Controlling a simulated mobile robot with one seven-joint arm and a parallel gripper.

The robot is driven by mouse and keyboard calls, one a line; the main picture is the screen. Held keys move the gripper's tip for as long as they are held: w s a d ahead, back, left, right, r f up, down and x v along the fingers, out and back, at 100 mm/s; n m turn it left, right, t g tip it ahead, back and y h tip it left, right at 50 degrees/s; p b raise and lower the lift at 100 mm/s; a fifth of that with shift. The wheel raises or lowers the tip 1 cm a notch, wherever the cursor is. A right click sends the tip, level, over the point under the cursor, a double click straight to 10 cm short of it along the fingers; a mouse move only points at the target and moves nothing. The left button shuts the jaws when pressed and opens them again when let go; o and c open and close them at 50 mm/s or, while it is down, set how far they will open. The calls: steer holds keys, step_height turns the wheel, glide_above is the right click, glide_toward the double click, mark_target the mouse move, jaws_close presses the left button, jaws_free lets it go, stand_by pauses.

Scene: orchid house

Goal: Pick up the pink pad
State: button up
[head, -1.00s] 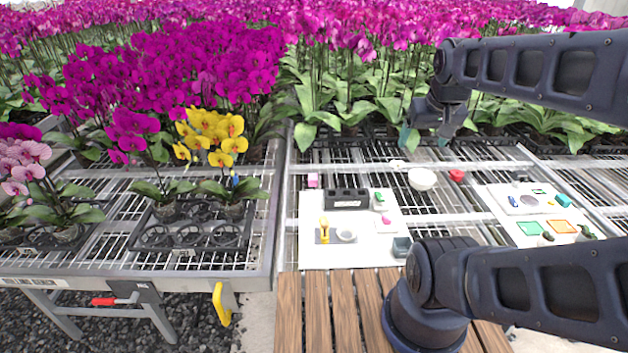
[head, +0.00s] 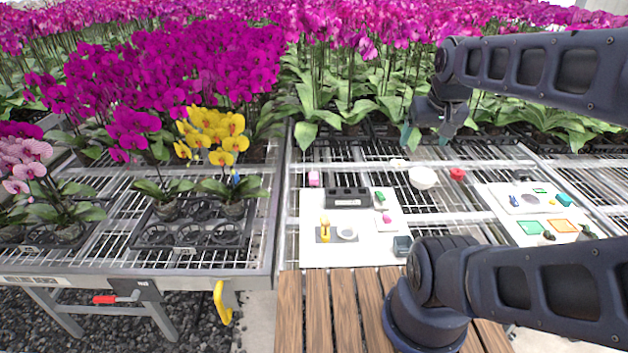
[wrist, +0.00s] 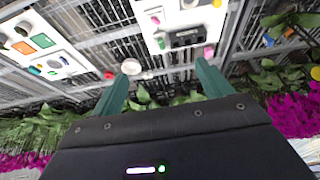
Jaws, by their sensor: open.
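Two pink things show. A small flat pink piece (head: 386,217) lies on the white board at its right side, and it also shows in the wrist view (wrist: 155,20). A pink block (head: 314,178) stands by the board's upper left corner, beside the dark tray; it also shows in the wrist view (wrist: 208,52). I cannot tell for certain which is the pad. My gripper (head: 424,139) is open and empty, high above the far part of the bench, beyond the board. Its two teal fingers are spread in the wrist view (wrist: 164,76).
The white board (head: 314,251) also holds a dark tray (head: 347,197), a green piece (head: 380,197) and a yellow item (head: 325,232). A white bowl (head: 423,178) and a red piece (head: 457,174) stand nearby. A second board (head: 493,199) is at right; orchids crowd the back and left.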

steer(key=n+g+h, duration=0.5)
steer(key=n, duration=1.3)
glide_above(313, 176)
steer(key=a, duration=0.4)
step_height(313, 176, down, 34)
steer(key=shift+y, duration=0.3)
steer(key=x, duration=0.5)
steer(key=shift+w+f, duration=0.3)
steer(key=shift+f, duration=0.05)
steer(key=shift+d+x, duration=0.15)
steer(key=shift+x, duration=1.15)
steer(key=shift+d+x, duration=0.1)
steer(key=shift+x, duration=1.15)
steer(key=shift+r, duration=0.1)
steer(key=shift+c, duration=0.2)
